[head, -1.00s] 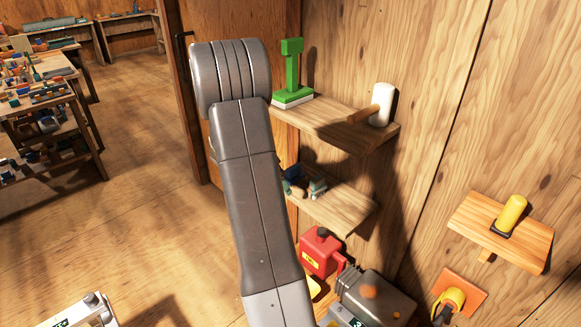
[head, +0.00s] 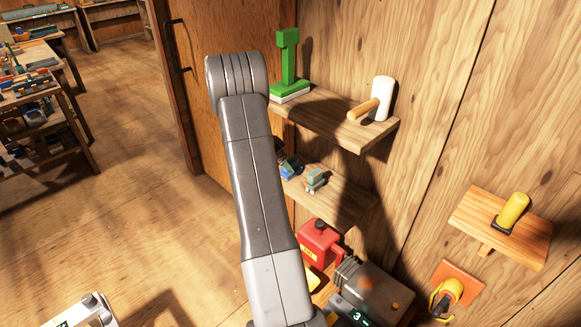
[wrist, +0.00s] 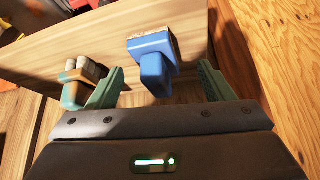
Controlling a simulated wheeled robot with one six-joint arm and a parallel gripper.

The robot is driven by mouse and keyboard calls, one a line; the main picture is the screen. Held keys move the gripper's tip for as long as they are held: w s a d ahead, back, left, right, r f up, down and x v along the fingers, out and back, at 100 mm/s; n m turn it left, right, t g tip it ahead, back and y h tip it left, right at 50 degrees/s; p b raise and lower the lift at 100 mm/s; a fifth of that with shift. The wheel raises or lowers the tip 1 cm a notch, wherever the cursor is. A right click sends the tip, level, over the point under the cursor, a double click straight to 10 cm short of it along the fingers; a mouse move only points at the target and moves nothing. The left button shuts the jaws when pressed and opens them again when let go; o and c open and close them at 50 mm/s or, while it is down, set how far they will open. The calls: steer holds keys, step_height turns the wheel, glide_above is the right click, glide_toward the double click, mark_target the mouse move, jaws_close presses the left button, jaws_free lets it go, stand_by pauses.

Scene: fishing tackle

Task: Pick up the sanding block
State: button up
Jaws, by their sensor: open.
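The sanding block (wrist: 152,46) appears to be the blue block with a blue grip and a rough brown face in the wrist view. It sits on a wooden shelf, and it also shows partly behind my arm in the head view (head: 290,168). In the wrist view, my gripper (wrist: 161,70) is open, with one green finger on each side of the blue grip. I cannot tell whether the fingers touch it.
The lower shelf (head: 345,205) hangs under an upper shelf (head: 345,132) holding a green stand (head: 288,62) and a white-headed mallet (head: 381,98). A red can (head: 318,242) stands below.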

mark_target(290, 160)
steer(key=shift+w+d, duration=0.25)
steer(key=shift+d, duration=0.1)
steer(key=w+d, duration=0.1)
steer(key=d+f+p, duration=0.1)
steer(key=shift+w+d+f, duration=0.2)
steer(key=shift+w+d, duration=0.1)
steer(key=shift+w, duration=0.05)
steer(key=shift+w+d+f+p, duration=0.2)
steer(key=shift+f+p, duration=0.1)
steer(key=shift+f, duration=0.3)
steer(key=shift+c, duration=0.4)
steer(key=c, duration=1.1)
